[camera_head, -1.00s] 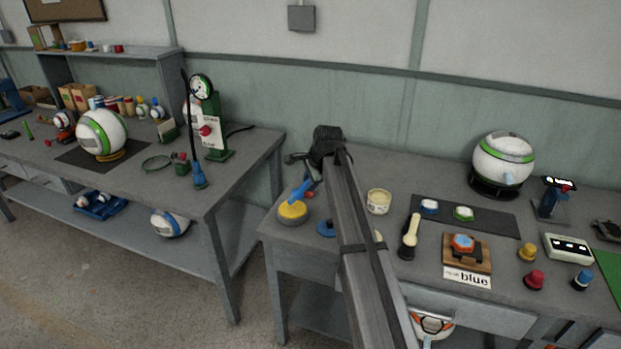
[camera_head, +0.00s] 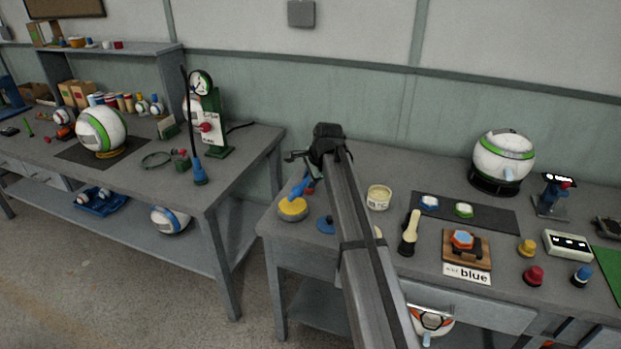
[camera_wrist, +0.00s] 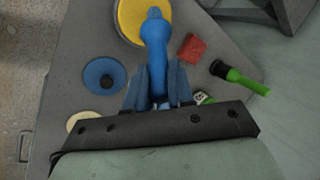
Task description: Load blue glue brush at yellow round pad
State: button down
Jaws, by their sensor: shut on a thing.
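The blue glue brush (camera_wrist: 154,50) is between my gripper's fingers (camera_wrist: 158,85) in the wrist view, and my gripper is shut on it. The brush's far end lies over the yellow round pad (camera_wrist: 133,14), and it looks in contact with it, though the exact gap cannot be told. In the head view the yellow pad (camera_head: 292,210) sits near the left corner of the right table, with the blue brush (camera_head: 299,187) slanting up from it. My arm hides most of my gripper there.
A blue round pad (camera_wrist: 105,76) lies beside the yellow one. A red block (camera_wrist: 191,48) and a green-handled brush (camera_wrist: 240,79) lie on the other side.

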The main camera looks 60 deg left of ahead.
jog(key=shift+f, duration=0.55)
dwell(0.9)
jog(key=shift+r, duration=0.1)
jog(key=shift+r, duration=3.45)
